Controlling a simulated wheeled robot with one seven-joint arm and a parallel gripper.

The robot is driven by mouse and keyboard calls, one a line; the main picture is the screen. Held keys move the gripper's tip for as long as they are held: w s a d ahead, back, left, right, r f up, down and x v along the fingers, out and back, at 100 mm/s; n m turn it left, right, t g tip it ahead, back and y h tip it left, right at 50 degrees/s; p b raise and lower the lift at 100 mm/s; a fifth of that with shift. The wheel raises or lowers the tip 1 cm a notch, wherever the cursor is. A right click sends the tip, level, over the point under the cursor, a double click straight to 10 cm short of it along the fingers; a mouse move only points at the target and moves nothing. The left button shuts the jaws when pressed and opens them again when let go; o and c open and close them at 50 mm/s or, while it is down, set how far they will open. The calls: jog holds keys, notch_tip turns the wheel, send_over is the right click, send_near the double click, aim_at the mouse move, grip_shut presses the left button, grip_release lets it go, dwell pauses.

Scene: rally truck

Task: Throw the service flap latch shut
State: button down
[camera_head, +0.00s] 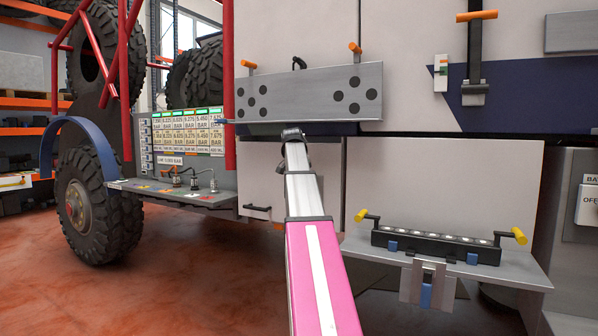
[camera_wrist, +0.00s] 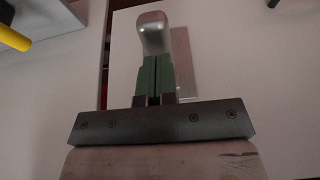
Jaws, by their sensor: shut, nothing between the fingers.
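My gripper (camera_wrist: 154,88) shows in the wrist view with its two green fingers together and nothing between them. A pale, rounded metal piece (camera_wrist: 152,32), which looks like a latch handle, lies just beyond the fingertips; I cannot tell whether they touch. A grey plate (camera_wrist: 185,62) shows behind it on a pale panel (camera_wrist: 215,60). In the head view my gripper cannot be made out; my arm reaches up to the lower edge of the grey panel with black dots (camera_head: 308,93). I cannot tell there which fitting is the service flap latch.
A shelf (camera_head: 510,268) with a black light bar (camera_head: 435,246) and yellow handles sticks out at lower right. A yellow handle (camera_wrist: 14,38) shows at the wrist view's upper left. A gauge board (camera_head: 187,132) and a wheel (camera_head: 92,205) stand at left. The red floor at lower left is clear.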

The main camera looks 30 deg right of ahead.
jog(key=shift+f, duration=0.3)
jog(key=shift+f, duration=0.25)
jog(key=shift+a+f+t+h, duration=0.1)
jog(key=shift+t+h, duration=0.2)
jog(key=shift+h, duration=0.1)
jog(key=shift+s+a+f+t+h, duration=0.1)
jog(key=shift+s+f+t+h, duration=0.15)
jog(key=shift+f+h, duration=0.2)
jog(key=shift+a+f+t+h, duration=0.1)
jog(key=shift+f+t+h, duration=0.65)
jog(key=shift+f+h, duration=0.2)
jog(key=h, duration=0.1)
jog(key=f+t+h, duration=0.1)
jog(key=f+t, duration=0.1)
jog(key=shift+w+d+f+h, duration=0.15)
jog(key=shift+d+f+h, duration=0.1)
jog(key=shift+h, duration=0.15)
jog(key=shift+w+d+f+t+h, duration=0.45)
jog(key=shift+d+f+h, duration=0.1)
jog(key=shift+f, duration=0.15)
jog(key=shift+w+d+f+t+h, duration=0.4)
jog(key=shift+d+f+h, duration=0.1)
jog(key=shift+f, duration=0.2)
jog(key=shift+w+d+f+t+h, duration=0.35)
jog(key=shift+w+d+f+h, duration=0.15)
jog(key=shift+f, duration=0.2)
